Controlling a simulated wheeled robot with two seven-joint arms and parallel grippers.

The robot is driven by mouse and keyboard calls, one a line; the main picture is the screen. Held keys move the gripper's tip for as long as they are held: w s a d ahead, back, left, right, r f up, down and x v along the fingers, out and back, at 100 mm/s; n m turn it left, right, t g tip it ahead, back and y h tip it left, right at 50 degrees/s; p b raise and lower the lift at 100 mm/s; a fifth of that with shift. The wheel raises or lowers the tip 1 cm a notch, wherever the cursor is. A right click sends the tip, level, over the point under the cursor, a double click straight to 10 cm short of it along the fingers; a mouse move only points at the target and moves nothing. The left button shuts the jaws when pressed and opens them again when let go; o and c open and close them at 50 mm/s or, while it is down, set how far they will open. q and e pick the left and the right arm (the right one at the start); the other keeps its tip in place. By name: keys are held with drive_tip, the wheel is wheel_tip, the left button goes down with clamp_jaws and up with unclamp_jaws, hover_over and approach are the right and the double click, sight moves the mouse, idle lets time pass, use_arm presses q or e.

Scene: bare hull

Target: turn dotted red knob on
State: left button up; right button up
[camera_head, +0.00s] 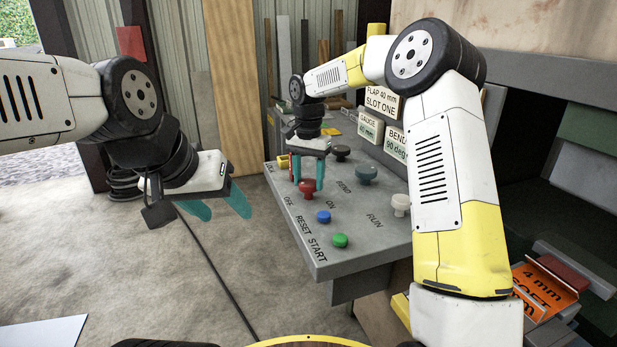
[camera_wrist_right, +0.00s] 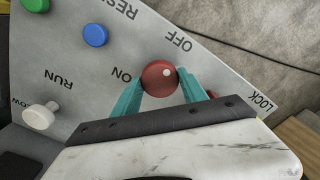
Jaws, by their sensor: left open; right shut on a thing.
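The dotted red knob (camera_head: 307,190) stands on the grey control panel (camera_head: 352,222). In the right wrist view the knob (camera_wrist_right: 157,80) shows a white dot on its cap, between the printed words ON and OFF. My right gripper (camera_wrist_right: 161,90) has its teal fingers on both sides of the knob and is shut on it. In the head view my right gripper (camera_head: 308,182) comes down over the knob from behind. My left gripper (camera_head: 222,210) is open and empty, over the floor left of the panel.
A blue button (camera_head: 323,217) and a green button (camera_head: 340,240) are near the panel's front edge. A white knob (camera_head: 401,204), a grey-green knob (camera_head: 366,174) and a dark knob (camera_head: 341,152) stand to the right. Another red part (camera_wrist_right: 212,94) shows behind a finger.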

drive_tip(key=shift+n, duration=0.3)
drive_tip(key=n, duration=1.2)
drive_tip(key=shift+n, duration=0.3)
drive_tip(key=n, duration=0.4)
drive_tip(key=shift+n, duration=0.3)
drive_tip(key=o, duration=1.4)
drive_tip(key=shift+c, duration=0.2)
